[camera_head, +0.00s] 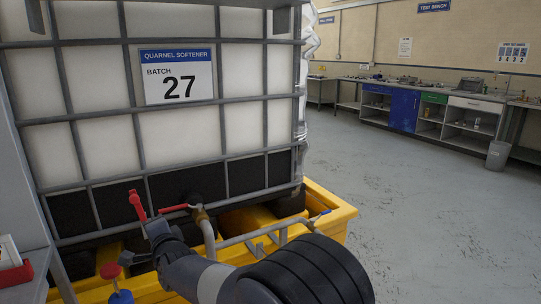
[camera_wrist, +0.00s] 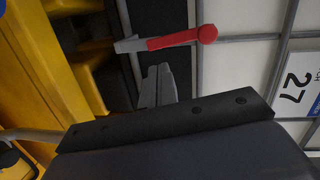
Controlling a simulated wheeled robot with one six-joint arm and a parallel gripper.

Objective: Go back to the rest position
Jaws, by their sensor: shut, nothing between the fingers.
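My gripper (camera_head: 156,228) is low in front of the caged white tank (camera_head: 105,70), left of centre in the head view. In the wrist view its grey fingers (camera_wrist: 158,72) are together with nothing between them. A red lever (camera_head: 138,205) stands nearly upright just beyond the fingertips. It also shows in the wrist view (camera_wrist: 180,39), with a round red end and a grey base, apart from the fingers. Whether its base touches my gripper in the head view I cannot tell.
The tank stands over a yellow tray (camera_head: 335,215). A second red handle (camera_head: 173,208) and a pipe (camera_head: 245,237) are close right of my gripper. A red knob (camera_head: 110,270) is below left. Open grey floor (camera_head: 420,210) lies right, before a bench with a blue cabinet (camera_head: 403,110).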

